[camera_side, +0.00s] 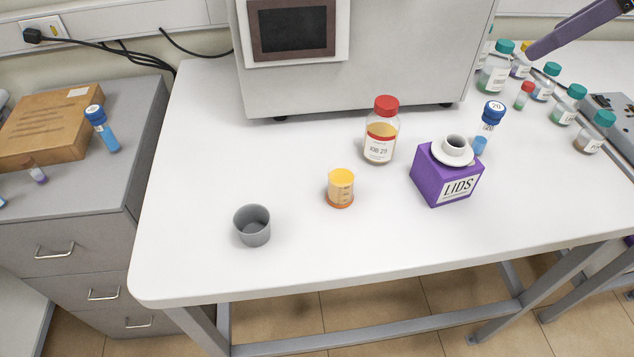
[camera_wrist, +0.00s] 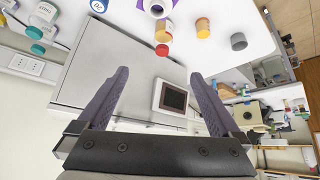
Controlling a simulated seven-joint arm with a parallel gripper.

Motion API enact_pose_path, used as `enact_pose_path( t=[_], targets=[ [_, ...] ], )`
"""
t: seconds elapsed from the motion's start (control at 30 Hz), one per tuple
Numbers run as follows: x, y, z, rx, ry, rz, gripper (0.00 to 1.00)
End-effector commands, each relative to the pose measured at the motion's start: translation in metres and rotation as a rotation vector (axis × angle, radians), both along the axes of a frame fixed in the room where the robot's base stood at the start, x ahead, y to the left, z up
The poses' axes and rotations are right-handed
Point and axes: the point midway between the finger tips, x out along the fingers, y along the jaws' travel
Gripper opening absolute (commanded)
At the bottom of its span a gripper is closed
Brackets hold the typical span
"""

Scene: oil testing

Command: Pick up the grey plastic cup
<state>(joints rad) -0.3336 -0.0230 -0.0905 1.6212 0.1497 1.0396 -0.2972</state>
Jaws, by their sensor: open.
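The grey plastic cup (camera_side: 254,236) stands upright and looks empty on the white table, near its front left. It also shows in the wrist view (camera_wrist: 239,43) at the upper right, beyond my fingers. My gripper (camera_wrist: 158,75) is open, with its two purple fingers wide apart and nothing between them. In the side view only part of a purple finger shows at the top right, above the table and far from the cup.
An orange-yellow container (camera_side: 341,189) stands right of the cup. Behind it is a red-capped bottle (camera_side: 380,138), with a purple LIDS box (camera_side: 434,184) further right. A large grey machine (camera_side: 370,85) stands at the back. The table around the cup is clear.

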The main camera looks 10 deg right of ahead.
Motion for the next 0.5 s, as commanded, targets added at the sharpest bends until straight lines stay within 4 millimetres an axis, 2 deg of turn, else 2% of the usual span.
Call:
enact_pose_path(
  t=[0.03, 0.1, 0.23, 0.37, 0.4, 0.5],
  targets=[
    [0.016, 0.027, -0.005, -0.003, 0.013, 0.052, 1.0],
    [0.032, 0.06, -0.01, -0.003, 0.022, 0.115, 1.0],
    [0.053, 0.127, -0.031, -0.008, 0.047, 0.231, 1.0],
    [0.06, 0.199, -0.066, -0.018, 0.083, 0.343, 1.0],
    [0.059, 0.22, -0.079, -0.022, 0.095, 0.374, 1.0],
    [0.051, 0.268, -0.114, -0.037, 0.13, 0.443, 1.0]
  ],
)
